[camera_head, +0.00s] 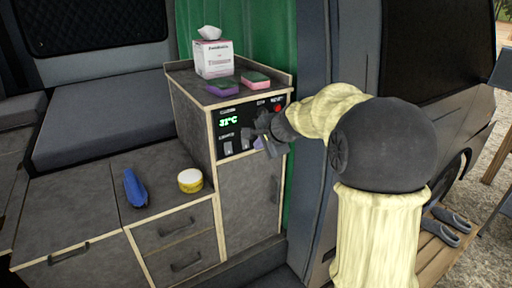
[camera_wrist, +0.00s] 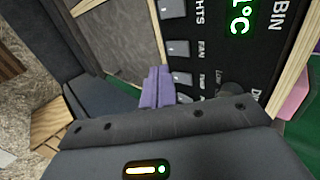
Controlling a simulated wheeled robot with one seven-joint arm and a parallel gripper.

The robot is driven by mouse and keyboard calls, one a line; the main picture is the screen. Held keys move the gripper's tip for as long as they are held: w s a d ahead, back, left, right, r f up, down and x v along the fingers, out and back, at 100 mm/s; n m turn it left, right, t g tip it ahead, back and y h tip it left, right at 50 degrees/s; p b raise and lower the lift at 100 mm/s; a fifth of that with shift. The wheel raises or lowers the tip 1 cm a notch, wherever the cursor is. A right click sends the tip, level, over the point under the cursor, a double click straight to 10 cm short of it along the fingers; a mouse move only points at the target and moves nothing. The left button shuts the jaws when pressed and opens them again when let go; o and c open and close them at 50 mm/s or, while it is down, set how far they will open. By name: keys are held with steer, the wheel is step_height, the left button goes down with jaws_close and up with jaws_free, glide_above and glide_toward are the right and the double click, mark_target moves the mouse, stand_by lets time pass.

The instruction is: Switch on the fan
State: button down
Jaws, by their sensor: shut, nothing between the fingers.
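The black control panel (camera_head: 232,132) is on the front of the tall cabinet, with a green 31°C readout. In the wrist view the panel appears turned on its side, with a row of grey rocker switches. The fan switch (camera_wrist: 178,47) sits beside the word FAN. Another switch (camera_wrist: 181,78) sits below it in that view, its label partly readable as PUMP. My gripper (camera_wrist: 160,73) is shut and empty, its purple fingers just left of these two switches. I cannot tell whether they touch the panel. In the head view my gripper (camera_head: 261,143) covers the panel's right part.
A tissue box (camera_head: 213,59), a purple sponge (camera_head: 222,89) and a pink-and-green sponge (camera_head: 256,79) stand on the cabinet top. A blue object (camera_head: 134,188) and a yellow tub (camera_head: 190,180) lie on the lower counter. The van's door pillar is close to my arm.

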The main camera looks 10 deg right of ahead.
steer(key=v, duration=0.7)
steer(key=shift+w+r, duration=0.2)
steer(key=shift+r, duration=0.2)
